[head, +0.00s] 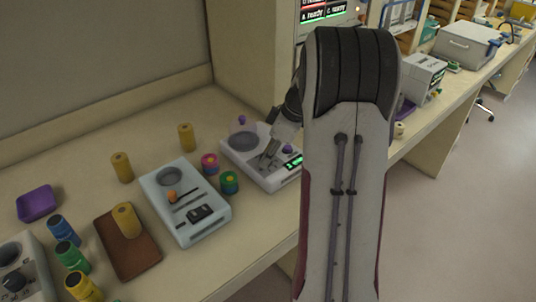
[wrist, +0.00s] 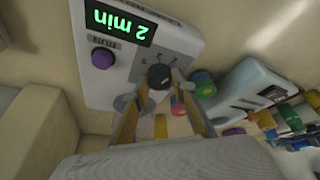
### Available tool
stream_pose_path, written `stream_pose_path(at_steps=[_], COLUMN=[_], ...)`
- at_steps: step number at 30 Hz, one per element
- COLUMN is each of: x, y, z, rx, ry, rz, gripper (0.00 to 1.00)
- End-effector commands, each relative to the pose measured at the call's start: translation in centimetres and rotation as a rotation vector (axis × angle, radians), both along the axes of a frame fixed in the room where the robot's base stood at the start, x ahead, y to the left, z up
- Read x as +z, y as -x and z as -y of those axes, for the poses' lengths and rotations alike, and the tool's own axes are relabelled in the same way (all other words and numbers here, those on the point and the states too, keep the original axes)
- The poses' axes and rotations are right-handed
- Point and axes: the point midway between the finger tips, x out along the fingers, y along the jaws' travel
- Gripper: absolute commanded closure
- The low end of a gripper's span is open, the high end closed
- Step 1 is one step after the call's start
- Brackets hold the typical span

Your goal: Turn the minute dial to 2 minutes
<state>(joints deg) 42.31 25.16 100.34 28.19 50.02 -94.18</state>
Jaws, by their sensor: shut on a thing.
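The minute dial (wrist: 160,77) is a small dark round knob on a white machine (wrist: 130,68), with printed numbers beside it. My gripper (wrist: 157,92) is shut on the dial, a finger on each side in the wrist view. The dial's pointer is too small to read. The green display (wrist: 120,22) reads "2 min", upside down in the wrist view. In the head view my gripper (head: 268,158) is down at the machine (head: 232,146), and the fingers hide the dial.
A pale blue machine (head: 158,193) stands to the left. Green (head: 229,182) and pink (head: 209,162) containers stand between the two machines. Yellow cylinders (head: 186,137) stand behind. A brown board (head: 142,258), a purple tray (head: 37,203) and several coloured jars are further left.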

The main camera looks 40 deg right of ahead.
Motion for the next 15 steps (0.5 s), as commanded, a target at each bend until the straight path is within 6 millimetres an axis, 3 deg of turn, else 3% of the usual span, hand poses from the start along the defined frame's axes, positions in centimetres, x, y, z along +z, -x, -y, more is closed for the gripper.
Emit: stream_pose_path(at_steps=[6, 7, 8, 15], x=[0.01, 0.01, 0.01, 0.0], y=[-0.04, -0.04, -0.03, -0.02], z=[0.06, 0.06, 0.05, 0.02], rx=[-0.001, -0.001, -0.002, -0.001], ry=[0.002, 0.002, 0.001, 0.0], rz=[0.001, 0.001, 0.001, 0.0], gripper=[0.96, 0.67, 0.59, 0.58])
